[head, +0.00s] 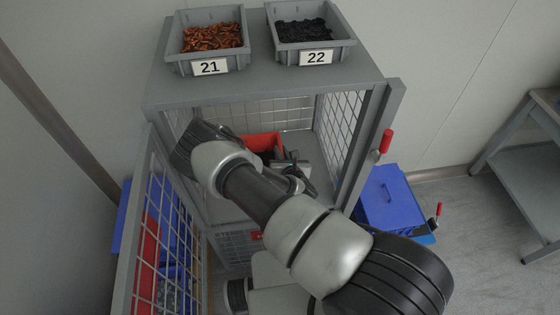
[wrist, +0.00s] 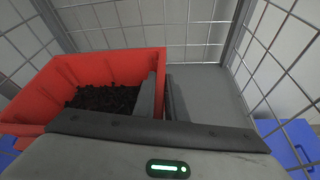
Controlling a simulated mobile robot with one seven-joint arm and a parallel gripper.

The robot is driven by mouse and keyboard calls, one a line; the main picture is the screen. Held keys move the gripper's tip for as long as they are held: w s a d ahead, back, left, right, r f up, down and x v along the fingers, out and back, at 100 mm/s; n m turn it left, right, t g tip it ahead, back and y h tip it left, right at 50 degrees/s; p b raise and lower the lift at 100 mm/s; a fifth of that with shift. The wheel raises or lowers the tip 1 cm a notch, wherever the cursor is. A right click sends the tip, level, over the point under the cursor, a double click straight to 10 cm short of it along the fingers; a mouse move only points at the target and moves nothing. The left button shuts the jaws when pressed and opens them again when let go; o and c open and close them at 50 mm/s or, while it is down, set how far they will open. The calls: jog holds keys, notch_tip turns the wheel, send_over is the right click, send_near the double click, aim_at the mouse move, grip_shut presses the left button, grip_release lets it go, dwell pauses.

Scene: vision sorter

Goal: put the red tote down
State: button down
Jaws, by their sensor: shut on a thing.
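The red tote (wrist: 90,68) fills the left of the wrist view and holds dark small pieces. My gripper (wrist: 163,88) is shut on its right wall, one finger inside the tote and one outside. In the head view the red tote (head: 262,142) shows inside the mesh cage, partly hidden by my arm, with my gripper (head: 293,163) at its right side. The cage's grey shelf floor (wrist: 208,88) shows bare to the right of the tote. I cannot tell whether the tote touches the shelf.
Wire mesh walls (wrist: 205,20) stand behind and beside the tote. The cage's mesh door (head: 160,235) is open at the left. Grey bins 21 (head: 208,66) and 22 (head: 312,54) stand on the cage top. A blue box (head: 388,196) is outside at the right.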

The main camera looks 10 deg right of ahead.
jog(key=shift+w+f+b, duration=0.15)
jog(key=shift+f+b, duration=0.5)
jog(key=shift+f, duration=1.1)
jog(key=c, duration=1.8)
grip_release()
jog(key=shift+f, duration=0.1)
jog(key=a+p+v, duration=0.1)
jog(key=v, duration=1.1)
jog(key=shift+d, duration=0.45)
